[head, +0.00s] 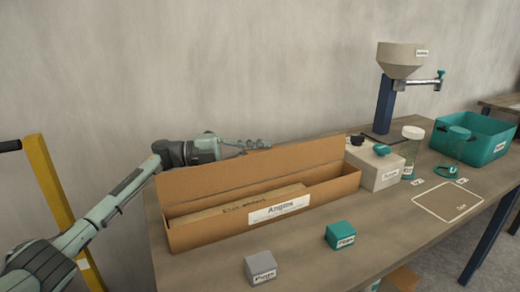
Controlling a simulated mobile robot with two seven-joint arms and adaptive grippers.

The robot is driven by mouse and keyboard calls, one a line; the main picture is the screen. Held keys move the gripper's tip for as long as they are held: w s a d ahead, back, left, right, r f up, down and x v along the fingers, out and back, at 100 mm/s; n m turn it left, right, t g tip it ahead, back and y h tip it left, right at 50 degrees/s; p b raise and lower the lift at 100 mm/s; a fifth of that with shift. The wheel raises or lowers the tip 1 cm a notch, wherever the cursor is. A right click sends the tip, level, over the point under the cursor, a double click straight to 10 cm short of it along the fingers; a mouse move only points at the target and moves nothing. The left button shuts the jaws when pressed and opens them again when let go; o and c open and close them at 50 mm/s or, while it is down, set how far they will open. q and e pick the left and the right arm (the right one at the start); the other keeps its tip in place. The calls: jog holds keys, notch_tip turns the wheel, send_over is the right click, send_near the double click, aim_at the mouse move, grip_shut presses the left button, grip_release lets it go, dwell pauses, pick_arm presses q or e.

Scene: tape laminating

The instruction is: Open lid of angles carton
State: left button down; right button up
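The long brown angles carton (190,236) lies on the table with a white "Angles" label on its front. Its lid (250,168) stands up along the back edge, so the carton's top is open. A lighter tan piece with writing (235,207) shows inside the carton. My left gripper (262,144) is at the top edge of the raised lid, just behind it near the middle. Its fingers are small and partly hidden, so I cannot tell whether they are open or touch the lid. My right gripper is not in view.
A grey block (261,268) and a teal block (340,235) sit in front of the carton. A whitish box (376,168), a clear jar (411,150), a teal bin (475,138) and a funnel stand (386,105) are to the right. The wall is close behind.

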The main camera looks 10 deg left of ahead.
pick_arm(q)
jog(key=c, duration=2.2)
grip_release()
jog(key=o, duration=0.5)
jog(key=shift+c, duration=0.2)
jog(key=shift+a, duration=0.1)
jog(key=v, duration=1.2)
